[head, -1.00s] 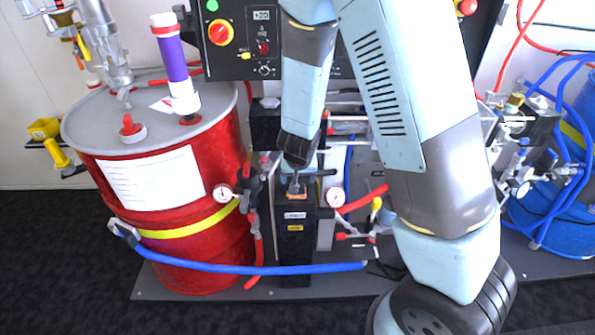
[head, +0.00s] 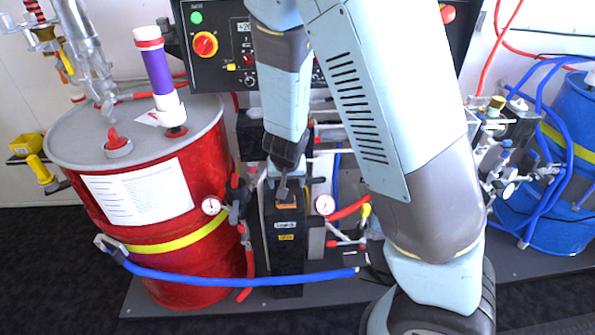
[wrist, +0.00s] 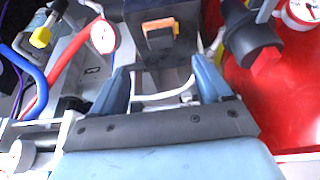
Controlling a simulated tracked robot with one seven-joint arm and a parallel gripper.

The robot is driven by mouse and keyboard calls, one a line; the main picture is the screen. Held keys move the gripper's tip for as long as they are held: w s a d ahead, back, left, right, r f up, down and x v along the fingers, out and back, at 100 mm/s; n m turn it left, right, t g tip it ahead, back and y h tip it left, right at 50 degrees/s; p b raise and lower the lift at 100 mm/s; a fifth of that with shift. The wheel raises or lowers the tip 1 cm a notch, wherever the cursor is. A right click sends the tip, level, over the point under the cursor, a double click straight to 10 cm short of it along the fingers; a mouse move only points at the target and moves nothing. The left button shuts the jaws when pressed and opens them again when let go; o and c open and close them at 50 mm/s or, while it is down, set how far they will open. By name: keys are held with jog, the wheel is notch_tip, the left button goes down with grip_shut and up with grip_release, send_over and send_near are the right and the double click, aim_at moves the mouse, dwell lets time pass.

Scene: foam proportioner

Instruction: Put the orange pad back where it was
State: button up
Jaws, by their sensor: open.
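In the head view only a small orange patch of the pad (head: 286,205) shows, on the black box (head: 289,255) just below my gripper (head: 284,190). In the wrist view my gripper (wrist: 160,65) is open, with its two blue fingers spread wide and nothing between them. The pad lies beyond the fingertips, roughly in line with the gap, and looks apart from both fingers.
A red drum (head: 190,235) stands close left of the box, with a gauge (head: 211,205) and valves between them. Another gauge (head: 325,205) and red hose are close on the right. A blue hose (head: 230,280) crosses low in front. A control panel (head: 225,45) stands behind.

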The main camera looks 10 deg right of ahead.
jog(key=shift+r, duration=0.1)
jog(key=s+d+r+y, duration=0.2)
jog(key=s+d+r, duration=0.1)
jog(key=r, duration=0.7)
jog(key=s+d+r+y, duration=0.2)
jog(key=s+d+r, duration=0.15)
jog(key=r, duration=0.65)
jog(key=s+d+r+t+h, duration=0.1)
jog(key=s+d+r+h, duration=0.2)
jog(key=s+d+r, duration=0.8)
jog(key=shift+s+d+r+h, duration=0.2)
jog(key=shift+s+d+h, duration=0.3)
jog(key=shift+s, duration=1.05)
jog(key=shift+d, duration=0.1)
